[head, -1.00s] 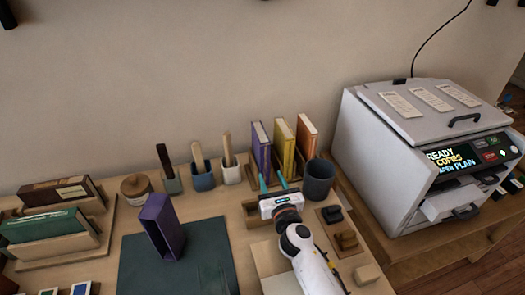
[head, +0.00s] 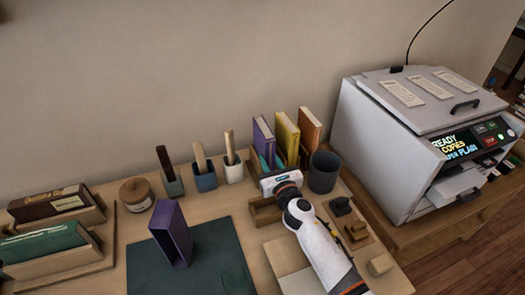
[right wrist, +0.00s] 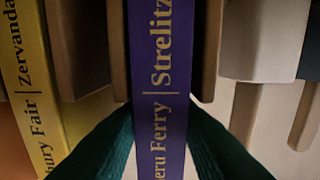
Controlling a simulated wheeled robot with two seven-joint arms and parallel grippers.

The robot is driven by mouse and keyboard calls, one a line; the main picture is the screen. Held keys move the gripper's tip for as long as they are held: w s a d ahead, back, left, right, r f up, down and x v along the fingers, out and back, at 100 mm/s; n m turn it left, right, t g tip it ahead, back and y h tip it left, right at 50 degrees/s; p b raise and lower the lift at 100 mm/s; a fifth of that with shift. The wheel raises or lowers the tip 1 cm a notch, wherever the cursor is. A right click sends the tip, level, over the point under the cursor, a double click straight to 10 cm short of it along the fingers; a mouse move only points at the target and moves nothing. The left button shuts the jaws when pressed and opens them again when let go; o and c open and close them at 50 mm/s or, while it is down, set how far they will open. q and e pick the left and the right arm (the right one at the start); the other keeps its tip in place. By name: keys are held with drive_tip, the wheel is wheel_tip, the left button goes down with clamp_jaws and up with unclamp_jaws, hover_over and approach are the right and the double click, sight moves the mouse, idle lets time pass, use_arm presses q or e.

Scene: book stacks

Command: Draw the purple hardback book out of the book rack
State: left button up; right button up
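The purple hardback book (head: 264,138) stands upright at the left of the wooden book rack (head: 304,157), beside a yellow book (head: 287,133) and an orange book (head: 310,130). Its purple spine with gold lettering fills the middle of the right wrist view (right wrist: 160,70). My right gripper (head: 272,164) is at the front of the rack, with one teal finger on each side of the spine. In the right wrist view its fingertips (right wrist: 160,112) lie close against the book's two sides; whether they press on it I cannot tell. My left gripper is not in view.
A dark cup (head: 323,173) stands right of the rack. Several small pots with upright handles, such as a white one (head: 233,170), stand to its left. An empty purple holder (head: 172,232) stands on a green mat (head: 214,265). A printer (head: 390,150) stands at right.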

drive_tip(key=shift+a, duration=0.1)
clamp_jaws()
drive_tip(key=shift+r, duration=0.1)
drive_tip(key=shift+r+p, duration=0.5)
drive_tip(key=shift+p, duration=0.05)
